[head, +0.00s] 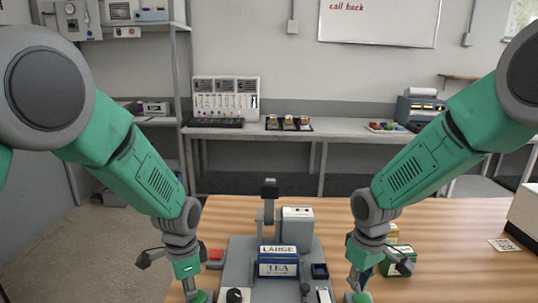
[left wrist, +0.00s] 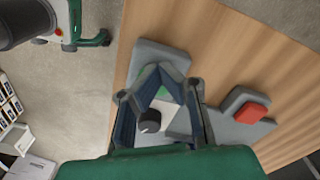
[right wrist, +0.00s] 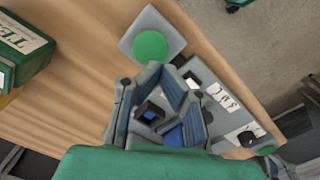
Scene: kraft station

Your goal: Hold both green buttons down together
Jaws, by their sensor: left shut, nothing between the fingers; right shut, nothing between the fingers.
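The left green button (head: 200,297) is at the bottom of the head view, by the tip of my left gripper (head: 190,287). In the left wrist view, the fingers (left wrist: 162,75) are shut and empty, and they hide most of this button (left wrist: 150,76) on its grey pad. The right green button (head: 361,297) is under my right gripper (head: 354,282). In the right wrist view it (right wrist: 150,46) shows whole on its grey pad, just past the shut, empty fingertips (right wrist: 165,72). I cannot tell whether either gripper touches its button.
Between the arms stands a grey machine (head: 240,252) with a blue tea box (head: 278,262), a black knob (head: 237,296) and a red button (head: 216,254) at its left. The wooden table (head: 450,260) is mostly clear at right.

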